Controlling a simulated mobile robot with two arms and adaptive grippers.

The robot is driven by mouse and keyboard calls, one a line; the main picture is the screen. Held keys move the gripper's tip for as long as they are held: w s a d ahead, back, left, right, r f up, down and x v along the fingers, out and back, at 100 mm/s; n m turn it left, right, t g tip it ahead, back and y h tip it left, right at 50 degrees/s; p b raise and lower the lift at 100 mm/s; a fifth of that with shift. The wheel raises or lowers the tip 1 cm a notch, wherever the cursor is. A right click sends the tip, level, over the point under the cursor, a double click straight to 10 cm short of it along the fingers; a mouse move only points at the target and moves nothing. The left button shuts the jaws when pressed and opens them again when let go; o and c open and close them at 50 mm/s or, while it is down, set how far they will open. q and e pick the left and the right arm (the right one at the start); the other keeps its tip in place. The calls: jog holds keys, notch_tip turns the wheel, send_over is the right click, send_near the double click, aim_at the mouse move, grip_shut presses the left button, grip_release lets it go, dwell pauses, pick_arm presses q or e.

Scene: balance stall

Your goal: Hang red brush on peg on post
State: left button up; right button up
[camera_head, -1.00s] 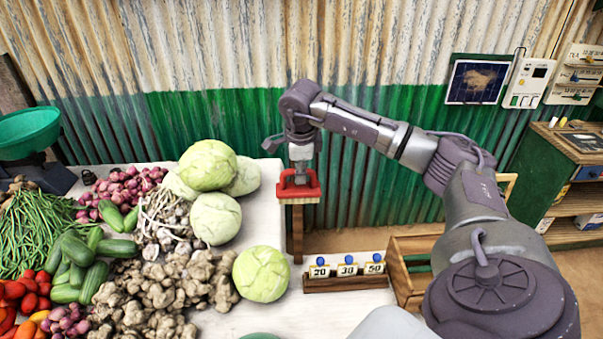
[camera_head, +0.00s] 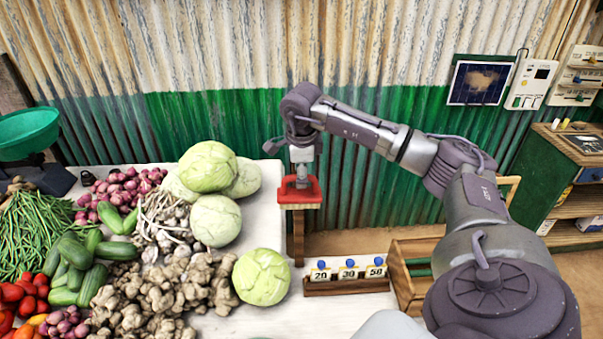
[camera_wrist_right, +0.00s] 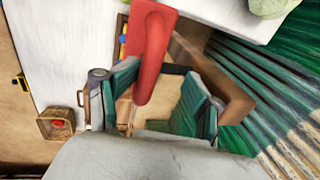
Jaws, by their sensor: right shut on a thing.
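The red brush (camera_head: 310,190) is at the top of the wooden post (camera_head: 298,240), beyond the far right corner of the white table in the head view. My right gripper (camera_head: 302,178) comes down on the brush from above and is shut on it. In the right wrist view the red brush (camera_wrist_right: 152,50) runs down between the fingers of my right gripper (camera_wrist_right: 155,95). A brown wooden piece (camera_wrist_right: 235,100) lies beside it there, likely part of the post. The peg cannot be made out, nor whether the brush touches it. My left gripper is not in view.
Cabbages (camera_head: 215,218) and other vegetables crowd the white table (camera_head: 310,318) left of the post. The corrugated wall (camera_head: 380,110) is close behind.

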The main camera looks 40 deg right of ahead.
jog(key=r, duration=0.3)
jog(key=shift+w+d+r, duration=0.2)
jog(key=r, duration=0.1)
jog(key=s+r, duration=0.1)
jog(key=a+r, duration=0.1)
jog(key=shift+s+r, duration=0.2)
jog(key=shift+r, duration=0.1)
jog(key=shift+s+a+r, duration=0.25)
jog(key=shift+a+r, duration=0.05)
jog(key=shift+r, duration=0.15)
jog(key=shift+w+d, duration=0.1)
jog(key=shift+w, duration=0.05)
jog(key=shift+f, duration=0.1)
